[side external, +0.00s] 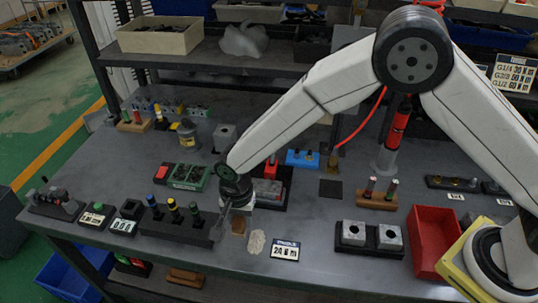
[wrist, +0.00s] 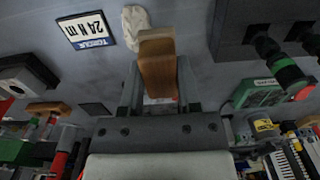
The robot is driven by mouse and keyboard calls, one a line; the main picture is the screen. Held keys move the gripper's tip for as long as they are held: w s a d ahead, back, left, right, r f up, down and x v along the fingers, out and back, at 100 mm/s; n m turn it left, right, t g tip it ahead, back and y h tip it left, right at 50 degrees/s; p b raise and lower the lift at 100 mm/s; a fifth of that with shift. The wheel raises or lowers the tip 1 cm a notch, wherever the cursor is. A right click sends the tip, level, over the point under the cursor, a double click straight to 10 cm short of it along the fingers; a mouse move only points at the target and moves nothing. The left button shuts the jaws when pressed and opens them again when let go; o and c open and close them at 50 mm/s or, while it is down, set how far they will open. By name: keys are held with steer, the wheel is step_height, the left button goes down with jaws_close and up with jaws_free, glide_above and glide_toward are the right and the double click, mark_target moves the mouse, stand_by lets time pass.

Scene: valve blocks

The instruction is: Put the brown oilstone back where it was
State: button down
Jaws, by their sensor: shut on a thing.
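The brown oilstone (wrist: 158,72) is a rectangular block between the two fingers of my gripper (wrist: 160,90) in the wrist view. The gripper is shut on it, and one end of the block sticks out past the fingertips. In the side view the oilstone (side external: 238,226) shows just below my gripper (side external: 233,212), near the front of the grey bench (side external: 320,240). The fingers partly hide it there. I cannot tell whether its lower end touches the bench.
A pale crumpled lump (side external: 256,242) and a torque card (side external: 285,250) lie just right of the oilstone. A black block with knobs (side external: 178,223) stands close on the left. Two grey valve blocks (side external: 370,236) and a red tray (side external: 432,240) are further right.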

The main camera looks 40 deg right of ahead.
mark_target(232, 238)
steer(key=shift+w+a+f, duration=0.35)
steer(key=shift+w+f, duration=0.3)
steer(key=shift+f, duration=0.2)
steer(key=shift+w+a+f, duration=0.3)
steer(key=shift+w+f, duration=0.3)
steer(key=shift+f, duration=0.2)
steer(key=shift+w+a+f, duration=0.15)
steer(key=shift+w+f, duration=0.1)
steer(key=shift+f, duration=1.6)
steer(key=shift+f, duration=0.15)
steer(key=shift+c, duration=1.6)
jaws_free()
steer(key=shift+r, duration=0.2)
step_height(232, 238, up, 12)
